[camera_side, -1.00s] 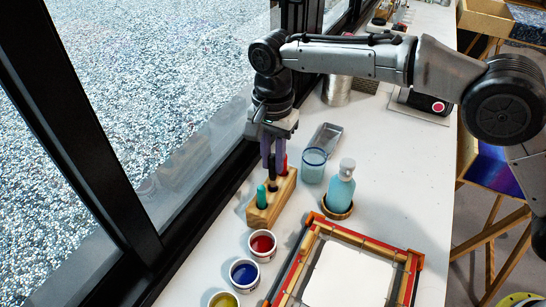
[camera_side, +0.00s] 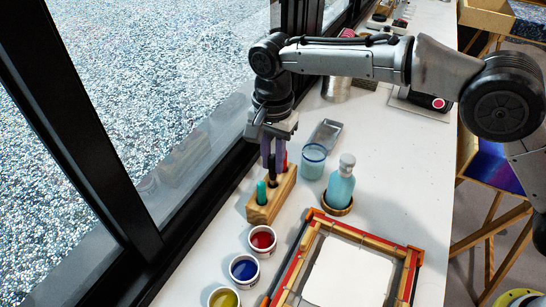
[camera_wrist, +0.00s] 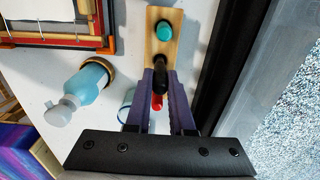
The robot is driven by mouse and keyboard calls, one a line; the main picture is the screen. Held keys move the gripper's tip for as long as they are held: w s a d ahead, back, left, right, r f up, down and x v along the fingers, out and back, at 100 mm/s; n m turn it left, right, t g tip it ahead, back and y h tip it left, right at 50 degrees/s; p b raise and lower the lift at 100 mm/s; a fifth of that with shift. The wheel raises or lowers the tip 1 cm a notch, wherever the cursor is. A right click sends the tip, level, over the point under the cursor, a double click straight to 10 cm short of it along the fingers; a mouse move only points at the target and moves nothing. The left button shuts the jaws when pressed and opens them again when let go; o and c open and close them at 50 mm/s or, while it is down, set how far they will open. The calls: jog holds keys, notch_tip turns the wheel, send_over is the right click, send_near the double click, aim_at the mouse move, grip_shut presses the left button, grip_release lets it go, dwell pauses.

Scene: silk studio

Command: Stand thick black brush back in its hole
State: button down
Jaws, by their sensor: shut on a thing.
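The wooden brush block (camera_side: 259,213) stands on the white table beside the window; it also shows in the wrist view (camera_wrist: 152,42). My gripper (camera_side: 272,160) is over the block, its purple fingers shut on the thick black brush (camera_side: 272,175). The brush is upright between the fingers in the wrist view (camera_wrist: 161,80). Its lower end is at the block's middle; I cannot tell how deep it sits in the hole. A teal brush (camera_side: 262,192) stands at the block's near end. A red brush (camera_side: 285,162) shows at the far end, partly hidden by my fingers.
A glass jar (camera_side: 312,163) and a blue bottle (camera_side: 341,187) on a round coaster stand right of the block. Red (camera_side: 262,240), blue (camera_side: 244,269) and yellow (camera_side: 223,300) paint pots stand in front. A wooden frame (camera_side: 365,240) lies front right. The window edge is close left.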

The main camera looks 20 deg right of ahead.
jog(key=shift+f, duration=1.4)
dwell(0.4)
jog(key=c, duration=0.7)
grip_release()
notch_tip(320, 180, up, 14)
jog(key=shift+f, duration=0.15)
jog(key=shift+w+d, duration=0.1)
dwell(0.3)
